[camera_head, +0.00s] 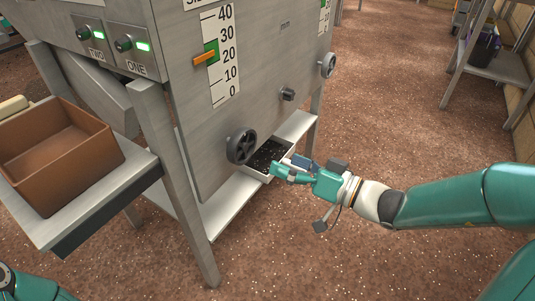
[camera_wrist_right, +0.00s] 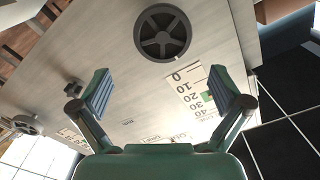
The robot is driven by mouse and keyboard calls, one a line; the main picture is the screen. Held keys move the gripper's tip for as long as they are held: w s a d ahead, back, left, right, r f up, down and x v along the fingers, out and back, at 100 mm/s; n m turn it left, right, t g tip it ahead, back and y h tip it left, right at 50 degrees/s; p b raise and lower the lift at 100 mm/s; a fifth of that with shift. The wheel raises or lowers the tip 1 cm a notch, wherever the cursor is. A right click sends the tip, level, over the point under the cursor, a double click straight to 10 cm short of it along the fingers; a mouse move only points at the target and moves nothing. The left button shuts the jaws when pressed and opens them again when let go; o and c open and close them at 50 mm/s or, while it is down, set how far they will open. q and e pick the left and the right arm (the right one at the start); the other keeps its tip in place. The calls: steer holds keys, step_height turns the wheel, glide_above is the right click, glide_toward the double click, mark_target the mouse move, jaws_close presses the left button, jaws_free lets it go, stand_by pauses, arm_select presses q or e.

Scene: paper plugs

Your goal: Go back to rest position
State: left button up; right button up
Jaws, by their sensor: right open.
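My right gripper (camera_head: 290,170) reaches in from the right in the head view, just below and right of the dark handwheel (camera_head: 241,147) on the grey metal machine (camera_head: 270,75). In the right wrist view the gripper (camera_wrist_right: 162,92) has its two fingers wide apart, with nothing between them. The handwheel (camera_wrist_right: 162,33) shows there beyond the fingers, apart from them. A white tray (camera_head: 258,174) with dark contents sits under the machine, partly hidden behind the gripper. My left gripper is out of view; only a bit of teal arm shows at the bottom left.
A brown box (camera_head: 85,178) stands on a side shelf at the left. The machine carries a second wheel (camera_head: 328,65), a small knob (camera_head: 288,94) and a scale with an orange pointer (camera_head: 204,58). A metal rack (camera_head: 495,68) stands back right. The speckled floor (camera_head: 400,110) between is clear.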

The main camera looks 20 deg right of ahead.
steer(key=shift+s+d, duration=0.4)
steer(key=shift+s, duration=0.15)
